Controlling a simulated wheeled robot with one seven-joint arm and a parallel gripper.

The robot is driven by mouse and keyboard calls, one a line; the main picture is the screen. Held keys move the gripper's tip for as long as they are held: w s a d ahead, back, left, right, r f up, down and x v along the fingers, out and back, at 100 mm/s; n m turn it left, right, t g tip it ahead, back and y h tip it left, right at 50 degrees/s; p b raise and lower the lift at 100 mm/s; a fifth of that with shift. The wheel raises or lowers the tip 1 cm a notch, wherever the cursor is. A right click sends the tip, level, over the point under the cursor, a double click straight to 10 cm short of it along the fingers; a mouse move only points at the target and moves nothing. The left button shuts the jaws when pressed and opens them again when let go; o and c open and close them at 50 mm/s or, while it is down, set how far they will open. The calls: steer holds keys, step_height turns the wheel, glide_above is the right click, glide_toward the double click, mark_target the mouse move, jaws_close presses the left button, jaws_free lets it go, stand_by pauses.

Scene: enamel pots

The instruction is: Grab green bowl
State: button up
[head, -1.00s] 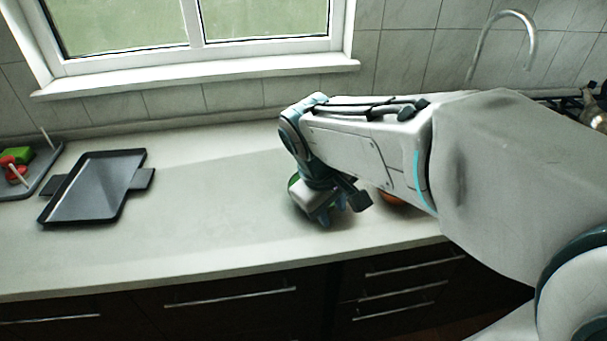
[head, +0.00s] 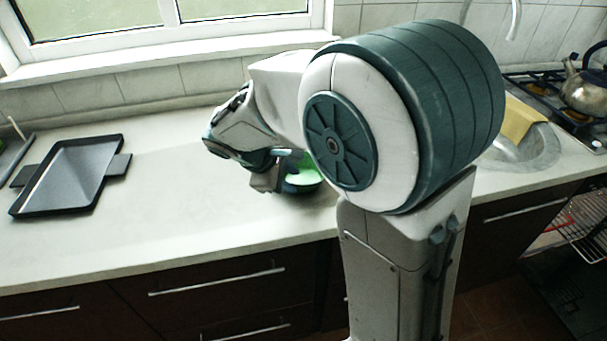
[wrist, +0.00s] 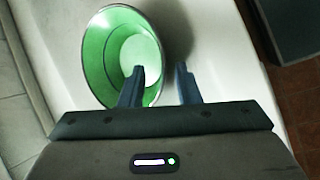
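The green bowl (head: 307,178) stands on the counter, partly hidden behind my arm in the head view. In the wrist view the bowl (wrist: 97,50) shows its green inside, a pale round bottom and a thin rim. I cannot tell how far the fingertips are above the rim. In the head view my gripper (head: 268,181) is at the bowl's left side.
A dark tray (head: 70,177) lies on the counter (head: 170,190) at the left, with clear room between it and the bowl. A sink (head: 522,150) with a yellow cloth (head: 519,120) and a stove with a kettle (head: 588,88) are at the right. Drawers are below the counter's front edge.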

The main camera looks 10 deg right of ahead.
mark_target(300, 187)
steer(key=shift+x, duration=2.75)
jaws_close()
